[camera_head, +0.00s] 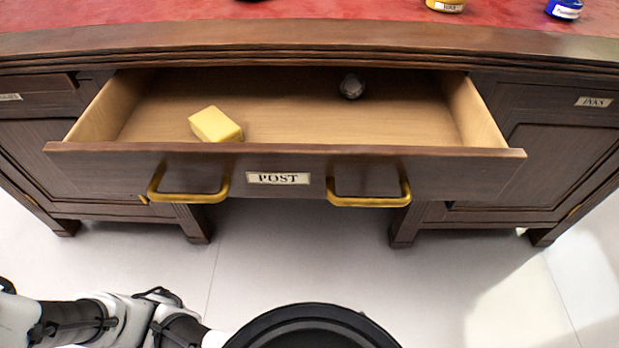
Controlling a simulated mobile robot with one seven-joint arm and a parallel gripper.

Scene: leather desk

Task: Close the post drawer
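The post drawer (450,172) is pulled well out of the middle of the dark wooden desk. A label reading POST (278,178) is on its front, between two brass handles, one on the left (188,197) and one on the right (368,200). Inside lie a yellow block (215,125) near the front left and a small dark grey object (351,86) near the back. My arm shows at the bottom left, below and apart from the drawer. My gripper cannot be made out in this view.
The desk top (200,14) is red, with a yellow-labelled jar (446,5) and a blue jar (564,9) at the back right. Cabinets stand on both sides, the right one labelled INKS (593,102). The pale floor (300,260) before the desk is clear.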

